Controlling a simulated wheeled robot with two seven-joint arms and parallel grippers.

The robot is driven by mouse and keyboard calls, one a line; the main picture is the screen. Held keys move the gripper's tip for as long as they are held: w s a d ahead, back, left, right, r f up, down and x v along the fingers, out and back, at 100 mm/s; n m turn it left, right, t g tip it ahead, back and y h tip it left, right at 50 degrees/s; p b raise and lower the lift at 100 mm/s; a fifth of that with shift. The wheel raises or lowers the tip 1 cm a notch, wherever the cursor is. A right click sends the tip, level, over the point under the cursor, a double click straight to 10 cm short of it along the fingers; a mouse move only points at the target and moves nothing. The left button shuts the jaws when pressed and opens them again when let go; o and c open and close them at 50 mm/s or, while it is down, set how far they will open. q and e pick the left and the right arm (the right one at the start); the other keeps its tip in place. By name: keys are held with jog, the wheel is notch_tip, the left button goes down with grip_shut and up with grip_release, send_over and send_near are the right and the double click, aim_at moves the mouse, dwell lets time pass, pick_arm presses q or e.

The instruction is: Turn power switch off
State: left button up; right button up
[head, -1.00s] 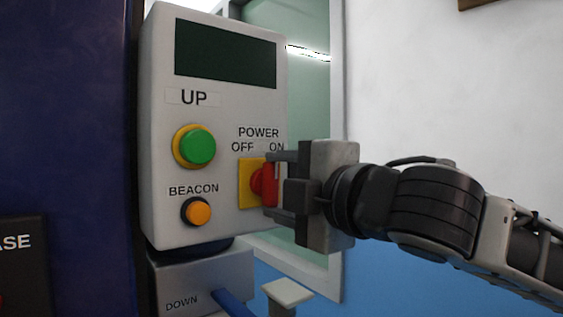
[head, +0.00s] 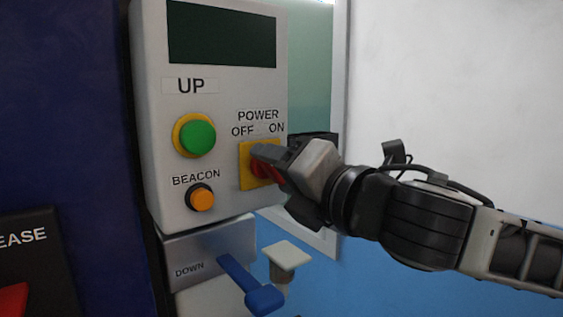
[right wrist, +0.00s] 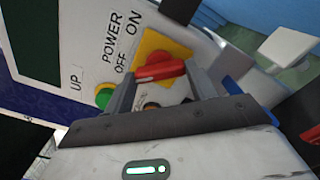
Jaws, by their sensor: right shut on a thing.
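The power switch has a red handle (head: 269,172) on a yellow square plate (head: 246,178), under the labels POWER, OFF and ON on a grey control box (head: 222,90). The handle is tilted, its upper end toward the OFF side. My right gripper (head: 266,157) is shut on the red handle, hiding part of it in the head view. In the right wrist view, the red handle (right wrist: 160,71) lies between the two fingers of my right gripper (right wrist: 163,84), with the yellow plate (right wrist: 157,45) behind. My left gripper is not in view.
A green button (head: 198,137) and an orange beacon button (head: 201,199) sit left of the switch. A blue lever (head: 245,280) sticks out below, by the DOWN label. A dark blue panel (head: 70,110) stands at the left. A white wall (head: 460,90) is at the right.

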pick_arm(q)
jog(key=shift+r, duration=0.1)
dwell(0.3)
pick_arm(e)
jog(key=o, duration=1)
pick_arm(q)
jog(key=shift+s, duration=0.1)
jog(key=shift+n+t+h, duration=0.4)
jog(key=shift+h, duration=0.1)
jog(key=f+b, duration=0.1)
jog(key=b, duration=0.2)
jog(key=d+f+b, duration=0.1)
jog(key=b, duration=0.2)
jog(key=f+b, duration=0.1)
jog(key=b, duration=0.2)
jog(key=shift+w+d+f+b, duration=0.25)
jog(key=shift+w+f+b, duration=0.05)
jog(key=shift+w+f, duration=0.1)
pick_arm(e)
jog(key=v, duration=1.6)
